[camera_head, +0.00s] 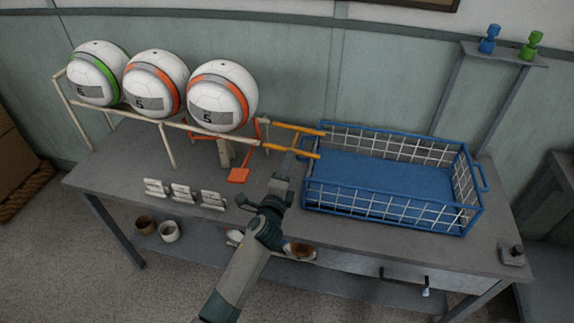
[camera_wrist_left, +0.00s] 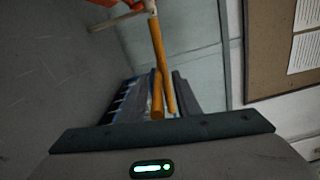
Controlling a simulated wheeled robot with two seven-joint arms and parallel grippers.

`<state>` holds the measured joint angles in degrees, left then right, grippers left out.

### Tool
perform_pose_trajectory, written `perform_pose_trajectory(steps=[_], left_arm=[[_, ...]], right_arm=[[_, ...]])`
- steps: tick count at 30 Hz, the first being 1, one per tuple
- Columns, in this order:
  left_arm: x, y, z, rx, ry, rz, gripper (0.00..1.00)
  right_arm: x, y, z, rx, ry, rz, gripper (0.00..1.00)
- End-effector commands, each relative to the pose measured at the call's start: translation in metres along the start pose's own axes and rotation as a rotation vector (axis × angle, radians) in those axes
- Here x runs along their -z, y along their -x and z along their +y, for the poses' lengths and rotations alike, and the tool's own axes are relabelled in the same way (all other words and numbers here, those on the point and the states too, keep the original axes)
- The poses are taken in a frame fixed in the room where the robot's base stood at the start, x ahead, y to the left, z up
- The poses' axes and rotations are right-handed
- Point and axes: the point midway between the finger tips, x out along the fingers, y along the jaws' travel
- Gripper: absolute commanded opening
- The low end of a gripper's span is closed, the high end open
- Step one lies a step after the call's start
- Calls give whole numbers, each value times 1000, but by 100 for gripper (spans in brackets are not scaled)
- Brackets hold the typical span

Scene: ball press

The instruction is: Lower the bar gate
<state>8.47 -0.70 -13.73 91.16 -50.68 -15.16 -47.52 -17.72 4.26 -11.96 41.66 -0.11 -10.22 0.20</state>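Two yellow-orange bars (camera_head: 292,128) reach from the right end of the ball rack (camera_head: 165,121) to the blue wire basket (camera_head: 392,222). Orange-red bars with a flat red paddle (camera_head: 238,176) stand at the rack's right end; I cannot tell which of these bars form the gate. Three white balls sit in the rack, the nearest to that end being an orange-banded ball (camera_head: 222,95). My left gripper (camera_head: 288,162) is just below the yellow bars, left of the basket. The left wrist view shows a yellow bar (camera_wrist_left: 158,50) ahead. My right gripper is not in view.
The grey table (camera_head: 120,165) carries the rack and basket. Small white stands (camera_head: 184,193) line its front left. Two cups (camera_head: 169,231) are on the lower shelf. A wall shelf (camera_head: 505,56) holds a blue and a green figure. The basket floor is bare.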

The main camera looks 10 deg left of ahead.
Motion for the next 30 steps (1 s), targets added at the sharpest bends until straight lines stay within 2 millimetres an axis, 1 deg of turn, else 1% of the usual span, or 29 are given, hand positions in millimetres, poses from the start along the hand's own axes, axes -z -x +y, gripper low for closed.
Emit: perform_pose_trajectory(steps=[8,14,17,20,26,30], left_arm=[[0,1,1,-1,1,0,30],[0,10,2,-2,0,-1,30],[-1,21,3,-3,-1,-1,30],[0,36,2,-2,1,1,30],[0,74,3,-2,0,0,30],[1,103,3,-2,2,1,30]], right_arm=[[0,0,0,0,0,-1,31],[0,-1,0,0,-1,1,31],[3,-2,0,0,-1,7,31],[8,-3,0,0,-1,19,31],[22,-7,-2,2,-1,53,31],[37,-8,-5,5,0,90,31]])
